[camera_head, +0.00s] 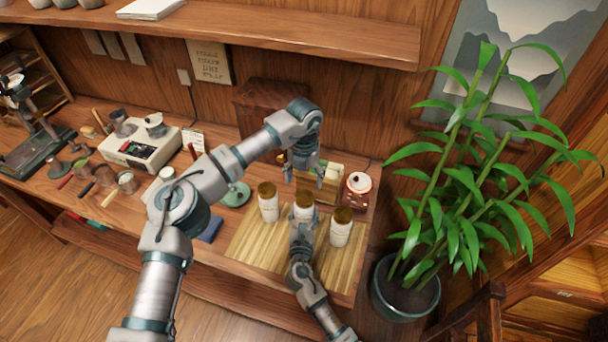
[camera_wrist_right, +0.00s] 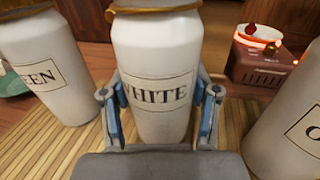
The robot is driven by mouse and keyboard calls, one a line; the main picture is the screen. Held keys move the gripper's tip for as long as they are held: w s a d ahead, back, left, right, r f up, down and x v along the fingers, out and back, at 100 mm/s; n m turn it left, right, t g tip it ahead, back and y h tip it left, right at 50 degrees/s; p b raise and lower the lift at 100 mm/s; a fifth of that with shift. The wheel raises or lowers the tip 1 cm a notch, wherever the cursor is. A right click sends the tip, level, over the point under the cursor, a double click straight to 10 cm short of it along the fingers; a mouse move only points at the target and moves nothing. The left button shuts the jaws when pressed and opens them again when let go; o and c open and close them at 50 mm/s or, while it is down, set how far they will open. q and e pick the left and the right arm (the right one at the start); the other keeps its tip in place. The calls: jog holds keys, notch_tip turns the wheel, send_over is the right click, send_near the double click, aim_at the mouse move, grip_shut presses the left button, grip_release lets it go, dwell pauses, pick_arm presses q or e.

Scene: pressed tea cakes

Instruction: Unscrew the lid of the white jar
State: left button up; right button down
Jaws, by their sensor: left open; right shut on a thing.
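The white jar (camera_wrist_right: 155,60) stands upright between two similar jars and reads "WHITE" in the right wrist view. In the head view its brown lid (camera_head: 304,196) shows on top. My right gripper (camera_wrist_right: 160,112) is shut on the jar's body, one finger on each side. In the head view the right gripper (camera_head: 303,226) comes from the front. My left gripper (camera_head: 304,174) is open, pointing down just behind and above the lid. I cannot tell whether its fingers touch the lid. Only the lid's gold lower rim shows in the wrist view.
A jar with a label ending "EEN" (camera_wrist_right: 55,70) stands left, and another jar (camera_head: 341,228) stands right, both close by. All are on a slatted bamboo mat (camera_head: 262,250). A red warmer (camera_head: 357,188) is behind right. A potted plant (camera_head: 405,290) stands right of the table.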

aim_at(304, 196)
pick_arm(q)
jog(key=m, duration=0.4)
jog(key=shift+r+m, duration=0.35)
jog(key=shift+m, duration=0.05)
pick_arm(e)
jog(key=shift+d+f, duration=0.1)
jog(key=shift+f, duration=0.05)
pick_arm(q)
jog(key=m, duration=0.5)
jog(key=shift+r, duration=0.2)
notch_tip(304, 196, down, 8)
jog(key=shift+s+r, duration=0.1)
jog(key=shift+s, duration=0.05)
jog(key=c, duration=1.2)
jog(key=shift+n, duration=0.4)
jog(key=shift+s, duration=0.1)
jog(key=shift+r, duration=0.1)
